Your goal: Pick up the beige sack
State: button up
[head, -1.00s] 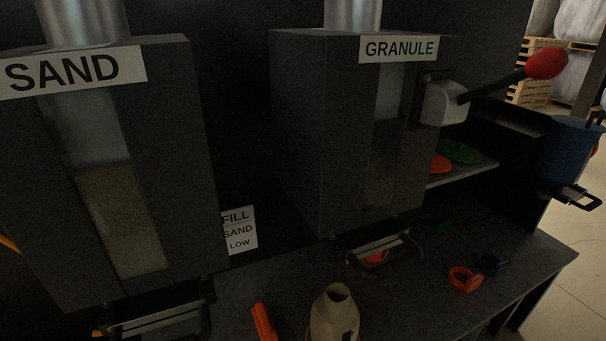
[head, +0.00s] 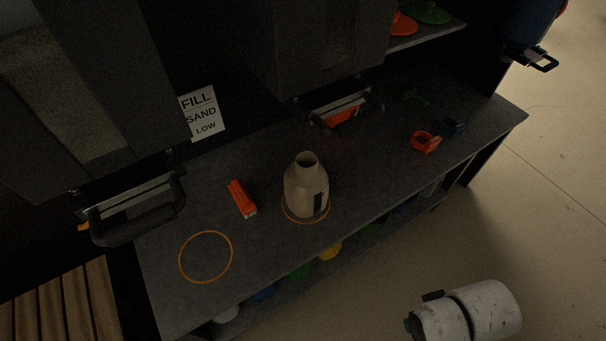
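The beige sack (head: 306,190) stands upright on the dark workbench (head: 255,248) in the head view. It has a narrow open neck and a dark label on its right side. Its base is within an orange ring marking (head: 304,220) on the bench top. No gripper fingers show in the head view. A scuffed white cylindrical part at the lower right may belong to my arm; I cannot tell. Nothing is seen touching the sack.
An orange tool (head: 242,199) lies left of the sack. An empty orange ring (head: 205,257) is marked at the front left. Hopper outlets with dark handles (head: 137,213) overhang the bench. Open floor is beyond.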

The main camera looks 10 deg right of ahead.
aim_at(306, 181)
jog(key=i+l+u, duration=0.4)
jog(key=l, duration=0.35)
jog(key=i+l+u, duration=0.2)
jog(key=i+l, duration=0.1)
jog(key=l, duration=0.1)
